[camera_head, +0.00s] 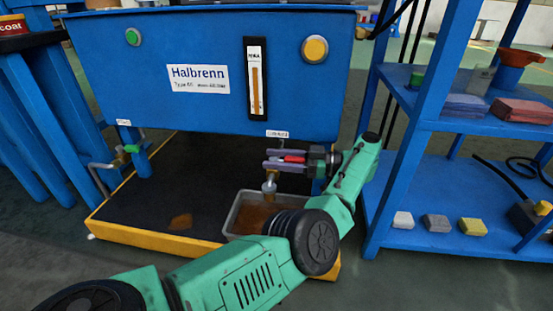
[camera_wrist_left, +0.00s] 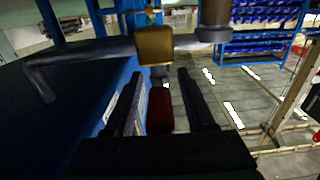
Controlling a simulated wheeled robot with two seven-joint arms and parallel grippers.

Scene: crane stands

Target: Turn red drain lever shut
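The red drain lever (camera_head: 293,159) is below the right part of the blue Halbrenn tank (camera_head: 200,100), above a brass-coloured outlet (camera_head: 269,186). My left gripper (camera_head: 278,160) reaches in from the right, with one finger above the lever and one below it. In the left wrist view the red lever (camera_wrist_left: 160,110) lies between the two dark fingers of my left gripper (camera_wrist_left: 165,100), with a gap visible on both sides. The gripper looks open around it. A brass valve body (camera_wrist_left: 155,45) sits just beyond the lever. My right gripper is not in view.
A grey tray (camera_head: 232,219) with brown liquid stands under the outlet on a black, yellow-edged platform (camera_head: 150,240). A brown patch (camera_head: 180,222) lies on the platform. A blue shelf (camera_head: 425,190) with several blocks stands close to the right of my arm. A green-handled valve (camera_head: 132,149) is at left.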

